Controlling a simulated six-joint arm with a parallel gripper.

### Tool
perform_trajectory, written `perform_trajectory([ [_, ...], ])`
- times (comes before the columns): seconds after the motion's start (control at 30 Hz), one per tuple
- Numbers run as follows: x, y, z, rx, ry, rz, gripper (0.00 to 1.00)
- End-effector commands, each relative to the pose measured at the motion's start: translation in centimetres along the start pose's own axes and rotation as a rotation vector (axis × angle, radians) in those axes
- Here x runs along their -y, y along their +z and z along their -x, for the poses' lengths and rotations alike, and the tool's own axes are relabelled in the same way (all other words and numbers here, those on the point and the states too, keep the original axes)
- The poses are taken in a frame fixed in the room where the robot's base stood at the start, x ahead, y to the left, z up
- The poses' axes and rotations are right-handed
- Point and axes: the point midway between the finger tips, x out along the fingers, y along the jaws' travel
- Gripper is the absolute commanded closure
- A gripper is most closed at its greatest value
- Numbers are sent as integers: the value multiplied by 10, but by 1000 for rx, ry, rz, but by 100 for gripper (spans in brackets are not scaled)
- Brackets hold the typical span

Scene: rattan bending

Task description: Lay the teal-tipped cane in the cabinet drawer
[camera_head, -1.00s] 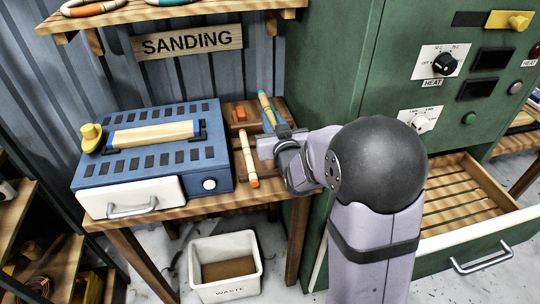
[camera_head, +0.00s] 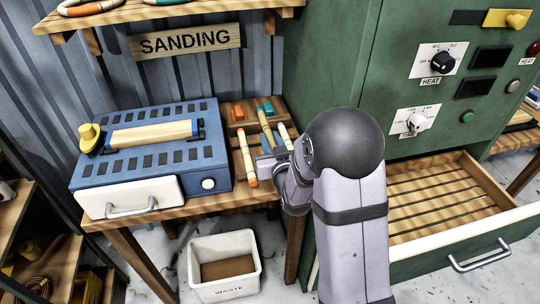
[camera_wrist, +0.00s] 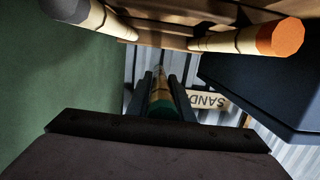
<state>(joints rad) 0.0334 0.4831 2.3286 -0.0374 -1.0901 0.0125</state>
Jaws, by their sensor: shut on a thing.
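The teal-tipped cane (camera_head: 265,120) lies between two other canes at the bench's right end, its near part partly hidden by my gripper. My gripper (camera_head: 272,158) is shut on this cane near its teal end. The wrist view shows the cane (camera_wrist: 159,88) between the fingers (camera_wrist: 160,95), teal end towards the camera. I cannot tell whether it touches the bench rack. The cabinet drawer (camera_head: 440,243) is pulled open at the right, with an empty slatted floor. It belongs to the green cabinet (camera_head: 325,60).
An orange-tipped cane (camera_head: 246,155) lies left of my gripper; a dark-tipped cane (camera_wrist: 92,14) shows on its other side. A blue sanding machine (camera_head: 150,150) stands left, a waste bin (camera_head: 223,245) below. The cabinet side stands close right.

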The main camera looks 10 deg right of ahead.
Motion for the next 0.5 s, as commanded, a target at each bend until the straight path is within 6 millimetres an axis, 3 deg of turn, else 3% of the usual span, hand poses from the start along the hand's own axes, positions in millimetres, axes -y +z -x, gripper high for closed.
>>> perform_trajectory([
  [0.2,0,24,-4,1,0,0,100],
  [0.5,0,32,-5,0,0,0,100],
])
